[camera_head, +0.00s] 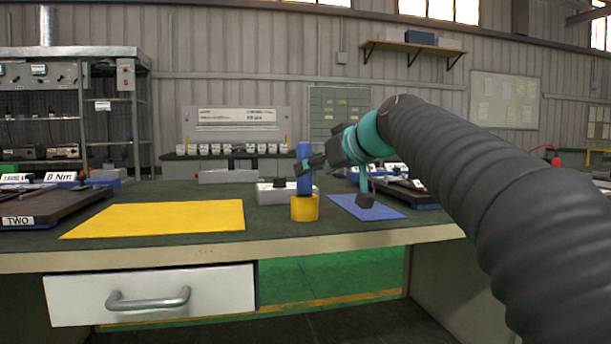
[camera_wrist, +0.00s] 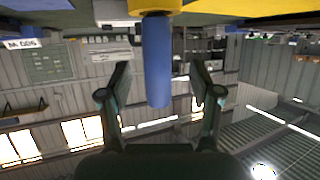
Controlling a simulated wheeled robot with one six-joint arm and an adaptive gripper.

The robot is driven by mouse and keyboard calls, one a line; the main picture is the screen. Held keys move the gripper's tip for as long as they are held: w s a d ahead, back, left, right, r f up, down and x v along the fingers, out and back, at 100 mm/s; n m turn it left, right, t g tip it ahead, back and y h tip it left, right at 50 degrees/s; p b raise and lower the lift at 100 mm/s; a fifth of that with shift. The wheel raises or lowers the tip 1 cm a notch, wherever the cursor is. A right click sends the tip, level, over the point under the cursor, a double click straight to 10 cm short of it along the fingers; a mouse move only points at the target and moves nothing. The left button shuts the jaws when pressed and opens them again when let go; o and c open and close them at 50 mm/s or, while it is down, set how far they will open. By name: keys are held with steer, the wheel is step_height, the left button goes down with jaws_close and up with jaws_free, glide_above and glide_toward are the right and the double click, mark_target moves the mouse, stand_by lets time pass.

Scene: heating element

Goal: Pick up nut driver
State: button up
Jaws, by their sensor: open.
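The nut driver shows as an upright blue handle (camera_head: 304,168) standing in a yellow round holder (camera_head: 305,208) on the workbench; its lower part is hidden in the holder. In the wrist view, which is upside down, the blue handle (camera_wrist: 157,60) hangs from the yellow holder (camera_wrist: 155,6) at the top. My gripper (camera_head: 312,162) is level with the handle and comes from its right. In the wrist view the two fingers of my gripper (camera_wrist: 162,78) are spread on either side of the handle, with a visible gap on both sides.
A yellow mat (camera_head: 160,218) lies left of the holder and a blue mat (camera_head: 367,207) lies right of it. A white box (camera_head: 270,194) sits just behind the holder. Dark trays stand at the left (camera_head: 50,206) and right (camera_head: 405,192). A drawer (camera_head: 150,294) is below the bench edge.

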mark_target(305, 181)
steer(key=shift+x, duration=2.65)
steer(key=shift+w+d+r, duration=0.1)
steer(key=shift+d+r, duration=0.05)
steer(key=shift+r, duration=0.05)
jaws_close()
